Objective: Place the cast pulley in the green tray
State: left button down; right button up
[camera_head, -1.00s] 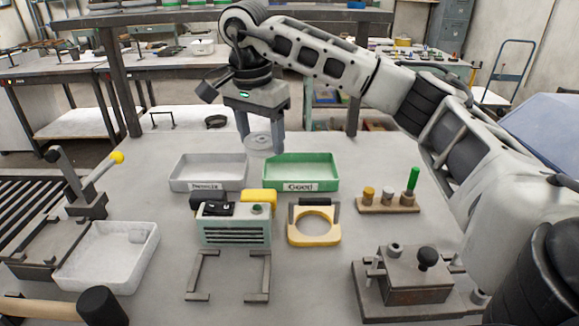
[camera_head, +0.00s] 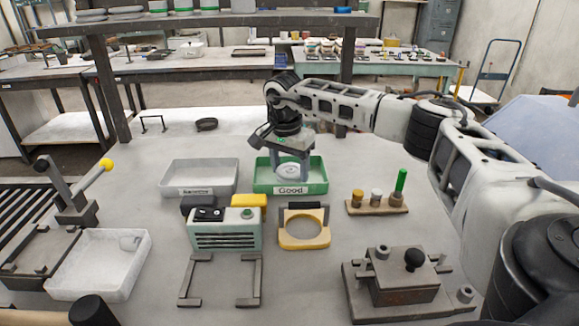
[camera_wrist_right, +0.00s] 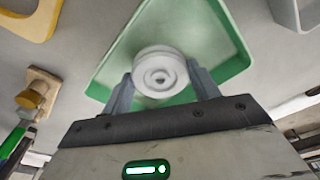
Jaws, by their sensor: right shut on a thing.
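The cast pulley (camera_head: 290,171) is a pale grey grooved disc. My right gripper (camera_head: 291,168) is shut on it and holds it over the green tray (camera_head: 263,187), whose front label reads "Good". In the right wrist view the pulley (camera_wrist_right: 160,72) sits between the two fingertips (camera_wrist_right: 160,80), with the green tray (camera_wrist_right: 215,60) behind it. I cannot tell whether the pulley touches the tray floor. My left gripper is not in view.
A grey tray (camera_head: 200,164) stands left of the green one. In front are a green-grey device (camera_head: 224,236), a yellow ring fixture (camera_head: 303,243) and a peg stand (camera_head: 376,206). A white tray (camera_head: 75,285) with a pale part inside lies front left.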

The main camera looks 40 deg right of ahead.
aim_at(286, 173)
jog(key=shift+f, duration=0.15)
jog(key=o, duration=1.1)
jog(key=r, duration=0.4)
jog(key=a+r, duration=0.1)
jog(key=r, duration=0.7)
jog(key=shift+s+a+r, duration=0.1)
jog(key=shift+s+a, duration=0.1)
jog(key=shift+a, duration=0.05)
